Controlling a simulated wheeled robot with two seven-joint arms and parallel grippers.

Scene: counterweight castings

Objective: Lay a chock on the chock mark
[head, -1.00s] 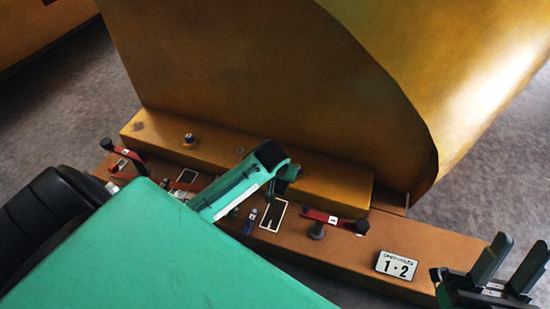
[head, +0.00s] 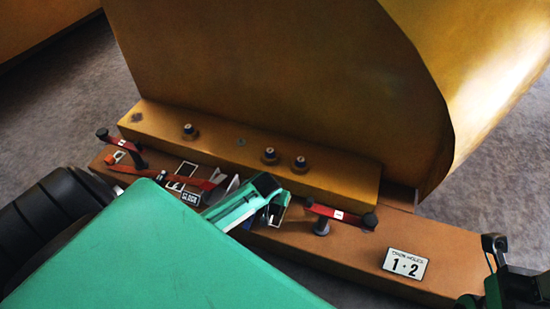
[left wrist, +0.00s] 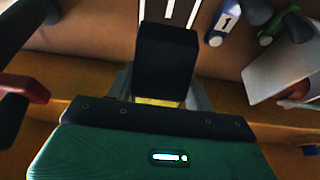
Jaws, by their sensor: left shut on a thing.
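My left gripper (head: 270,198) is low over the brown base strip. In the left wrist view it is shut on a black block with a yellow band, which looks like a chock (left wrist: 167,58). White outline lines of a mark (left wrist: 170,12) on the brown surface show just beyond the block; the block and gripper hide the rest. I cannot tell whether the block touches the surface. My right gripper (head: 492,250) is at the lower right edge, empty as far as I see, its opening unclear.
Red-handled clamps stand at the left (head: 124,145) and right (head: 338,215) of the strip. A pale wedge-like piece (left wrist: 287,62) and a blue tag (left wrist: 225,20) lie near the held block. A plate sign (head: 405,264) marks the right end. A yellow ledge (head: 330,180) with bolts rises behind.

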